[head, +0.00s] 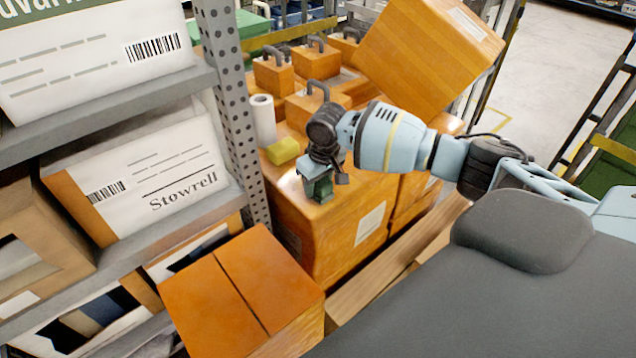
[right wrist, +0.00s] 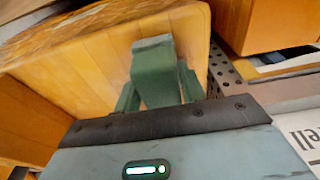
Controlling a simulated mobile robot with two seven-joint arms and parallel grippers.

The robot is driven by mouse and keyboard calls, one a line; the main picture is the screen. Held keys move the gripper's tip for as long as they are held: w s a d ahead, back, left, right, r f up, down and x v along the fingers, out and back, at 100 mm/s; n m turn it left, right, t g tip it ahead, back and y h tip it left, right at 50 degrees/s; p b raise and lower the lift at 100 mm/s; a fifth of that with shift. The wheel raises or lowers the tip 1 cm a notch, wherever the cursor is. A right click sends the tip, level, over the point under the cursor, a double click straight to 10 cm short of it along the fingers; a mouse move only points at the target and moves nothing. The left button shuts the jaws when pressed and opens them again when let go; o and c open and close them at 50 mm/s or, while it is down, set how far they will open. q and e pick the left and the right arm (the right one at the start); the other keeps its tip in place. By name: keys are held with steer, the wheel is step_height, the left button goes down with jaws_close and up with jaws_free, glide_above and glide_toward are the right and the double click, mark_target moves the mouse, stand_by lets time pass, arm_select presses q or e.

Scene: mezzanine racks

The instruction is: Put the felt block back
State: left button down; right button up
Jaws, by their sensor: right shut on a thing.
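My right gripper (head: 318,186) points down over the top of an orange-brown box (head: 300,222), near its front edge. In the right wrist view the gripper (right wrist: 158,92) is shut on a green block with a grey end, which I take to be the felt block (right wrist: 153,68). The block stands out between the two green fingers. In the head view the fingers and the block blend together, and I cannot tell whether the block touches the box top. My left gripper is not in view.
On the box top, a yellow block (head: 284,151) lies beside a white roll (head: 263,118). Several orange padlock-shaped things (head: 316,62) stand behind. A large tilted box (head: 428,50) is at the back. A perforated rack post (head: 233,110) and shelves with white Stowrell boxes (head: 150,175) are left.

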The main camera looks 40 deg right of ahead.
mark_target(323, 182)
steer(key=shift+f, duration=0.1)
steer(key=o, duration=0.9)
steer(key=shift+o, duration=0.2)
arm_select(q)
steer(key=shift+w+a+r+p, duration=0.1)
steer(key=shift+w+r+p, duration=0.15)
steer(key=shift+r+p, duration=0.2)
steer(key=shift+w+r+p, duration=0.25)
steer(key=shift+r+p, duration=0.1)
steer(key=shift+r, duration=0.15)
arm_select(e)
steer(key=r, duration=0.4)
steer(key=s+r, duration=0.1)
steer(key=r, duration=0.7)
steer(key=shift+s, duration=0.4)
